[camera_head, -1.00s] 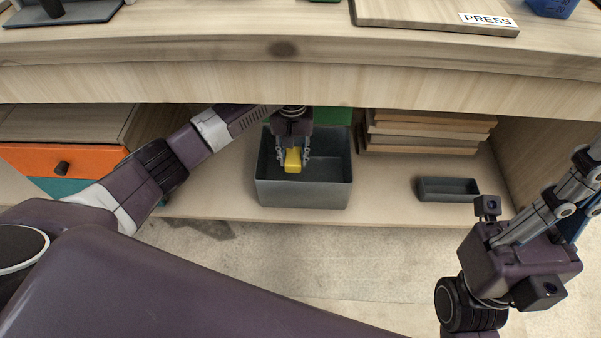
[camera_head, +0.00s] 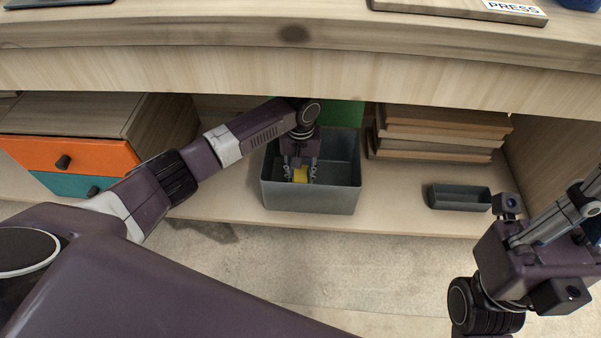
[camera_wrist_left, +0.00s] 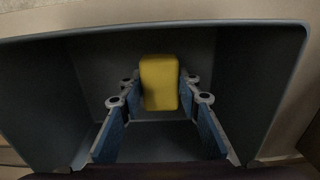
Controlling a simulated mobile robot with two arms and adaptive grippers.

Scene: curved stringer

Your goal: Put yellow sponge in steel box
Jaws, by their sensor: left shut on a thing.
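The yellow sponge (camera_head: 300,174) is a small block between the fingers of my left gripper (camera_head: 300,178), which is shut on it. They are inside the grey steel box (camera_head: 311,197), below its rim. The open-topped box stands on the shelf under the worktop. In the left wrist view the sponge (camera_wrist_left: 159,82) sits between the blue-padded fingers, with the dark box walls (camera_wrist_left: 45,95) around them. I cannot tell whether the sponge touches the box floor. My right gripper (camera_head: 580,212) is at the right edge, away from the box and partly cut off.
The worktop edge (camera_head: 200,68) overhangs the shelf. A stack of boards (camera_head: 440,132) stands right of the box, with a small dark tray (camera_head: 459,197) farther right. A drawer unit (camera_head: 70,155) stands at the left. A green object (camera_head: 342,113) is behind the box.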

